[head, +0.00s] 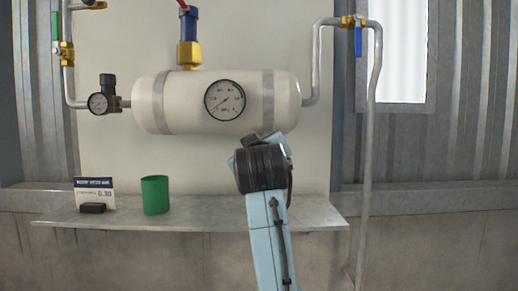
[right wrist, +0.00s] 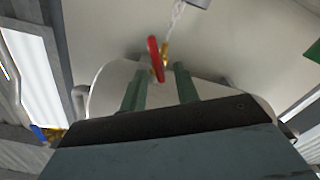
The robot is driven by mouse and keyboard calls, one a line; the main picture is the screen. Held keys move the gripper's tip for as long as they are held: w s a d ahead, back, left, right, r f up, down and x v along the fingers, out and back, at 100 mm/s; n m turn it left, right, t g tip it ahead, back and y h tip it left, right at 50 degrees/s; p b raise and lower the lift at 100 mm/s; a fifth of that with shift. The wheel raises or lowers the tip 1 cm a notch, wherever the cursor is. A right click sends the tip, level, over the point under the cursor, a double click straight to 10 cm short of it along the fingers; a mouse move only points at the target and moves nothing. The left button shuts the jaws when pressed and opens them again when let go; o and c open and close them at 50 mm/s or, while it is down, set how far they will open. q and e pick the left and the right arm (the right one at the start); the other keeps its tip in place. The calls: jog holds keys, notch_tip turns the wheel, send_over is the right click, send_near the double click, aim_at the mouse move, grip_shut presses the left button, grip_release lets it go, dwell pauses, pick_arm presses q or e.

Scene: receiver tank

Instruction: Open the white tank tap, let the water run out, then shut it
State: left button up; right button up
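The white tank (head: 170,100) lies level against the back panel, with a round dial gauge (head: 225,100) on its front. In the right wrist view, a red tap handle (right wrist: 155,58) with brass parts (right wrist: 165,55) shows beside the tank (right wrist: 107,92). A pale strand (right wrist: 177,17) leads away from it; I cannot tell whether it is chain or water. My right gripper (right wrist: 161,88) is open, its two green fingers apart, with the handle just beyond the tips near the left finger. In the head view my right wrist hides the tap and the fingertips. My left gripper is out of view.
A green cup (head: 155,195) and a small sign (head: 95,193) stand on the shelf (head: 205,217) below the tank. A blue-and-brass valve (head: 188,40) rises from the tank's top. A pipe with a blue lever (head: 358,42) runs down at the right.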

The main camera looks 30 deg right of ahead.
grip_shut()
dwell(0.4)
jog(key=n, duration=1.1)
jog(key=shift+n, duration=0.6)
grip_release()
